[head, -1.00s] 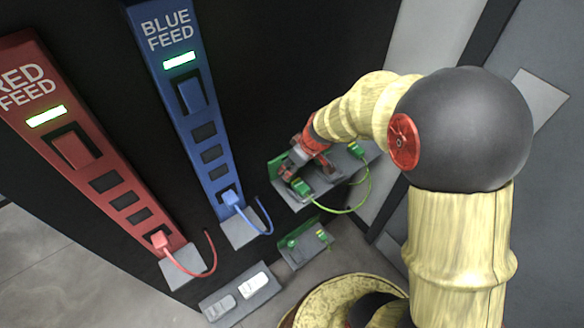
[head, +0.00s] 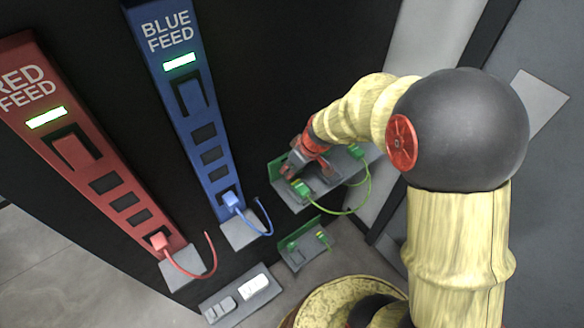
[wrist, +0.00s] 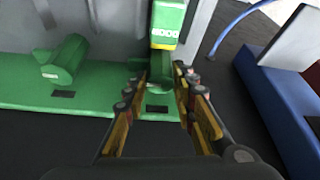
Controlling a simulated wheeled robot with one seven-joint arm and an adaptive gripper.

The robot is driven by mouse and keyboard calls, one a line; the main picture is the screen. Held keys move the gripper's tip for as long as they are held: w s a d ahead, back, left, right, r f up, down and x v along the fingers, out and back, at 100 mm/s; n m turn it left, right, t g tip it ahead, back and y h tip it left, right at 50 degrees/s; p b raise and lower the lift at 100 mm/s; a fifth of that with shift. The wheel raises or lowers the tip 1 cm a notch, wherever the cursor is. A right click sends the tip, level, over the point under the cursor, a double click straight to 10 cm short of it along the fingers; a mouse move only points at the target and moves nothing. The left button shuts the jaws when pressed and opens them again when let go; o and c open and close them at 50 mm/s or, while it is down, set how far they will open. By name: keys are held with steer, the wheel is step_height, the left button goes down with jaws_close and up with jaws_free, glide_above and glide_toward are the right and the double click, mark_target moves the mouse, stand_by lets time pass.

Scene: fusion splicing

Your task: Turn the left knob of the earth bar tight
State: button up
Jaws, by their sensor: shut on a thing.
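The green earth bar (head: 277,168) runs along the back of a grey shelf; its green plate also shows in the wrist view (wrist: 30,92). My gripper (head: 290,167) is at the bar's left end. In the wrist view my gripper (wrist: 160,95) has one finger on each side of the left knob (wrist: 158,87), shut on it; the fingers partly hide the knob. The other green knob (wrist: 66,60) stands free to the left in that view. A green block with a yellow label (wrist: 168,22) lies just beyond the fingers.
A green-yellow cable (head: 350,211) loops from the shelf. The blue feed (head: 182,100) and red feed (head: 75,150) panels stand to the left. A lower grey bracket with green parts (head: 306,246) and a grey switch box (head: 238,299) sit below.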

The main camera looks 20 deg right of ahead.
steer(key=shift+c, duration=0.7)
steer(key=shift+m+h+p, duration=0.3)
steer(key=shift+m+p, duration=0.25)
steer(key=shift+m, duration=0.15)
steer(key=o, duration=1.2)
steer(key=shift+c, duration=0.2)
steer(key=v, duration=1.2)
steer(key=shift+s, duration=0.2)
steer(key=shift+f, duration=0.1)
steer(key=shift+c, duration=0.2)
